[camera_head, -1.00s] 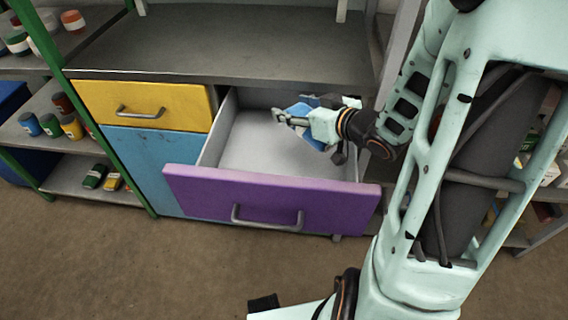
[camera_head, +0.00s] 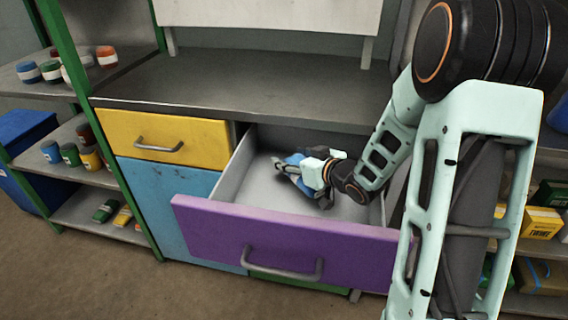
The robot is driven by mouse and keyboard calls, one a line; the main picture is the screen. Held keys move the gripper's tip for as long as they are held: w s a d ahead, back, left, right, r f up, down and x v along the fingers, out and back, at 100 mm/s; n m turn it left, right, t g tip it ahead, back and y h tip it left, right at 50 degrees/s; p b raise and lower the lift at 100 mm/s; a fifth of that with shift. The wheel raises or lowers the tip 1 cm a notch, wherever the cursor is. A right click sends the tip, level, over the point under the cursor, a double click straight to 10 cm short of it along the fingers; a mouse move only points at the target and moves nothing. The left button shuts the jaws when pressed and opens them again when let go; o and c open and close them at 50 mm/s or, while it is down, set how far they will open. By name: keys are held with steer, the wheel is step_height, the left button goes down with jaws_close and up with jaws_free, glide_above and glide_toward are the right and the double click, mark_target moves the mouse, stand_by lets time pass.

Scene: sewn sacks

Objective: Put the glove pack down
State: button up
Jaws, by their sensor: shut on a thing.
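The glove pack, a small blue thing (camera_head: 293,159), is partly hidden behind my gripper (camera_head: 285,170) in the head view. My gripper is shut on it, low inside the open drawer with the purple front (camera_head: 270,240). The drawer's pale floor (camera_head: 262,185) is bare around it. I cannot tell whether the pack touches the drawer floor.
A grey worktop (camera_head: 270,88) lies above and behind the drawer. A yellow drawer (camera_head: 165,137) and a blue door (camera_head: 165,190) are at its left. Shelves with several jars (camera_head: 70,154) stand at far left, and boxes (camera_head: 541,222) at right.

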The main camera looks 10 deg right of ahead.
steer(key=shift+f+b+x, duration=0.2)
steer(key=shift+b+x, duration=0.2)
steer(key=shift+x, duration=0.85)
steer(key=shift+f+b+x, duration=0.25)
steer(key=shift+b+x, duration=0.1)
steer(key=shift+x, duration=0.9)
steer(key=shift+s+d, duration=0.1)
steer(key=shift+s, duration=0.05)
steer(key=shift+f, duration=0.1)
steer(key=o, duration=1.2)
steer(key=shift+s+d+r, duration=0.25)
steer(key=shift+s+r, duration=0.1)
steer(key=p+v, duration=0.3)
steer(key=v, duration=0.8)
steer(key=shift+s, duration=0.15)
